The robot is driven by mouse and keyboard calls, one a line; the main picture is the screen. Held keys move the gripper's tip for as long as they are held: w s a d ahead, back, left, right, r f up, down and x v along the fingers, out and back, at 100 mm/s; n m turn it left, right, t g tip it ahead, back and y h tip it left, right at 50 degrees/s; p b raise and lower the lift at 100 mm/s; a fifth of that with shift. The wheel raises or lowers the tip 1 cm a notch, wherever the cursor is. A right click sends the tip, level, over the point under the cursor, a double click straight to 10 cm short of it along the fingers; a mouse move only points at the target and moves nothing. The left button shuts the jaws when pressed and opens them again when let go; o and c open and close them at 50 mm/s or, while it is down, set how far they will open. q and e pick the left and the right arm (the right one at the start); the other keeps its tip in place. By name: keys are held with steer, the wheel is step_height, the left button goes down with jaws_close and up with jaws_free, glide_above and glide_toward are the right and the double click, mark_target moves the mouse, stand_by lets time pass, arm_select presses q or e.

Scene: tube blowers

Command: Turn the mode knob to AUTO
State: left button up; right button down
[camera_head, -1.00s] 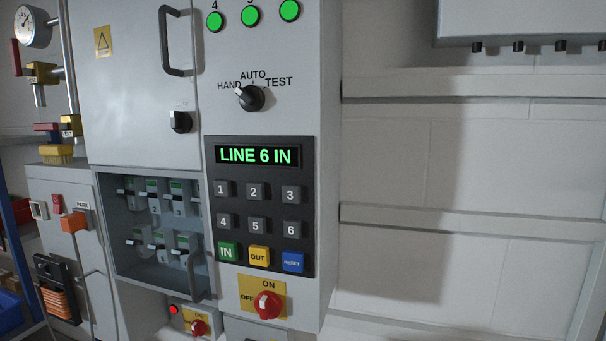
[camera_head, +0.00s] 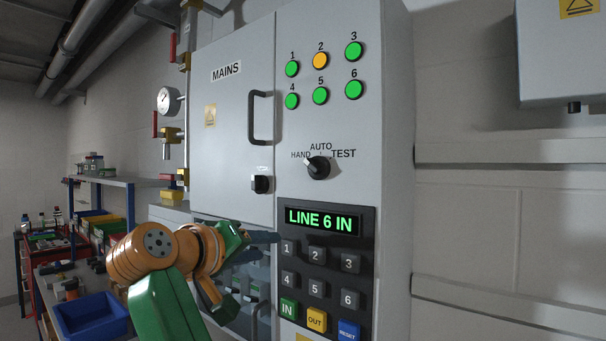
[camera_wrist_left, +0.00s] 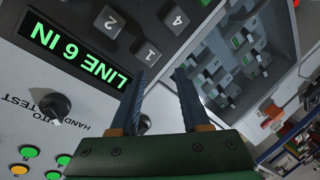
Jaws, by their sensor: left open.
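The mode knob (camera_head: 317,167) is a black rotary knob on the grey panel, under the labels HAND, AUTO and TEST. Its pointer leans up and left, toward HAND. My left gripper (camera_head: 268,238) is below and left of the knob, in front of the cabinet and beside the keypad's upper left edge, apart from the knob. In the left wrist view the gripper (camera_wrist_left: 159,74) is open with nothing between its two dark fingers. The knob (camera_wrist_left: 55,105) shows there to the left of the fingers. My right gripper is not in view.
A keypad (camera_head: 316,254) with a display reading LINE 6 IN is below the knob. Green and orange indicator lamps (camera_head: 320,60) are above it. A door handle (camera_head: 252,118) and a black latch (camera_head: 260,184) stick out to the left. The panel around the knob is clear.

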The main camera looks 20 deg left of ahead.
mark_target(310, 166)
arm_select(q)
steer(key=s+d+r+m+t+h, duration=0.1)
steer(key=s+d+r+h, duration=0.15)
steer(key=r, duration=0.45)
steer(key=s+d+r+m+t+h, duration=0.1)
steer(key=s+d+r, duration=0.3)
steer(key=r, duration=0.3)
steer(key=p+x, duration=0.1)
steer(key=x, duration=0.1)
steer(key=p+x, duration=0.2)
steer(key=a+p+x, duration=0.1)
steer(key=p+x, duration=0.1)
steer(key=shift+w+d+f, duration=0.1)
steer(key=shift+w+f, duration=0.05)
steer(key=shift+w, duration=0.4)
steer(key=shift+d, duration=0.1)
steer(key=shift+s, duration=0.25)
steer(key=shift+c, duration=0.4)
jaws_close()
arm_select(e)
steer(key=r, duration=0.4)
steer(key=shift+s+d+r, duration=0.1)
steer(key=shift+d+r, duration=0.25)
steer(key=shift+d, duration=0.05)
